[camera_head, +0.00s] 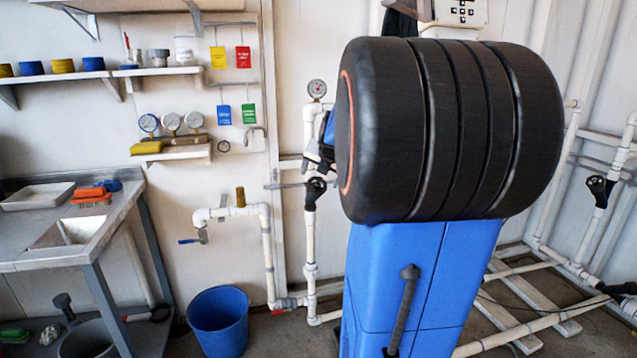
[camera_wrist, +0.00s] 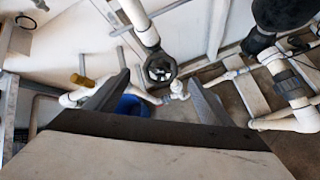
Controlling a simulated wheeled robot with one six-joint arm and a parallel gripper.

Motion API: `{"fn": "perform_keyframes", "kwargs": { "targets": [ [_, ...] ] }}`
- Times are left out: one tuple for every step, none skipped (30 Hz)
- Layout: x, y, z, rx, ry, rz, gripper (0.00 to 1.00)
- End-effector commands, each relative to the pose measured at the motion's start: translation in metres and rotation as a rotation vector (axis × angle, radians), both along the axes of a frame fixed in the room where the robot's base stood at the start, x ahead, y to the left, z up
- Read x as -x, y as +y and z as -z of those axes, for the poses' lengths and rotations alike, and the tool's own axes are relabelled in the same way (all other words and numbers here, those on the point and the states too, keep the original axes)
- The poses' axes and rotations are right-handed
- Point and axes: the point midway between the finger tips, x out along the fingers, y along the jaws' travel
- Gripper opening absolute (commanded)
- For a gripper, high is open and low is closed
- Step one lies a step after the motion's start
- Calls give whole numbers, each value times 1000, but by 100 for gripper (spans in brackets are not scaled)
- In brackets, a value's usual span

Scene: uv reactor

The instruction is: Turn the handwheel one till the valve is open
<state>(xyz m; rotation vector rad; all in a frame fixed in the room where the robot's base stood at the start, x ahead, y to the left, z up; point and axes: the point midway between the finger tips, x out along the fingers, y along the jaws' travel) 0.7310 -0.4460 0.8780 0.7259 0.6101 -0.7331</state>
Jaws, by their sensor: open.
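A black handwheel (camera_head: 316,186) sits on a white vertical pipe left of my large black arm link in the head view. I see no label on it. In the wrist view, a black round handwheel (camera_wrist: 160,68) with an open rim shows on a white pipe, between the tips of my fingers. My gripper (camera_wrist: 158,78) is open and empty, with one finger to each side of the wheel in the picture. I cannot tell whether it touches the wheel. In the head view my gripper (camera_head: 317,160) is just above the wheel, mostly hidden by my arm.
A second black handwheel (camera_head: 598,186) is on white pipework at the right. A pressure gauge (camera_head: 317,89) tops the near pipe. A blue bucket (camera_head: 218,322) stands on the floor. A metal sink bench (camera_head: 75,225) and shelves are at the left.

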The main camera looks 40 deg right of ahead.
Motion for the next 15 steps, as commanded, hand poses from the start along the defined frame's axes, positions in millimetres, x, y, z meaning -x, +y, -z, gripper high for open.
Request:
{"fn": "perform_keyframes", "kwargs": {
  "targets": [
    [6, 4, -8, 3, -3, 1, 75],
    [9, 6, -12, 3, -3, 1, 75],
    [14, 9, -18, 2, -2, 0, 75],
    [18, 11, -22, 3, -3, 1, 75],
    [21, 13, -25, 2, -2, 0, 75],
    [26, 16, -31, 2, -2, 1, 75],
    [29, 18, -35, 2, -2, 2, 75],
    [32, 20, -38, 2, -2, 2, 75],
    [36, 22, -43, 2, -2, 2, 75],
    [39, 24, -47, 2, -2, 2, 75],
    [42, 26, -49, 2, -2, 2, 75],
    [44, 28, -53, 0, -1, 1, 75],
    [46, 29, -55, 2, -1, 1, 75],
    [48, 30, -58, 2, -1, 1, 75],
    [50, 31, -60, 2, -1, 1, 75]
  ]
}}
